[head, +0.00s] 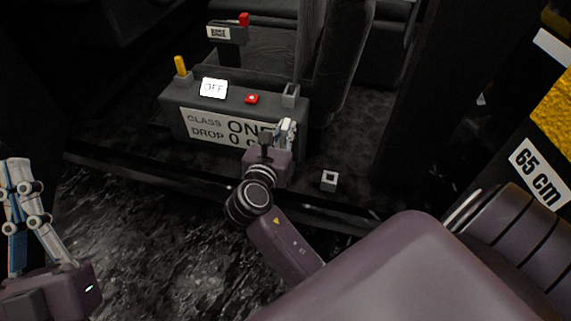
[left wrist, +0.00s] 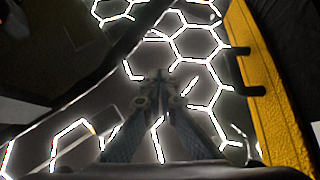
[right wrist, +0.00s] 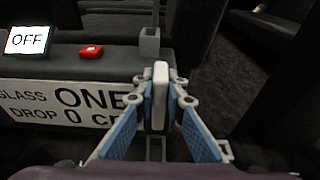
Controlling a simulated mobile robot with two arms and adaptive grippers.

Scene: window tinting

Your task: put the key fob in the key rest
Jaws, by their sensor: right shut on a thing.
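My right gripper (head: 285,127) is shut on the key fob, a slim slab with a pale edge. The fob (right wrist: 160,92) stands upright between the fingers in the right wrist view. The fingers partly hide it. It is in front of the dark box's right end. A grey open-topped holder (head: 290,95) stands on that end, just beyond the fob, and also shows in the right wrist view (right wrist: 150,45). A similar small square holder (head: 329,180) sits on the sill to the right. I cannot tell which is the key rest. My left gripper (head: 17,172) looks shut and empty at far left.
The dark box (head: 172,100) carries a yellow peg (head: 181,66), an OFF display (head: 213,88), a red button (head: 251,98) and a front sign (head: 215,132). A dark seat (head: 335,60) rises behind it. A 65 cm label (head: 540,172) is at right.

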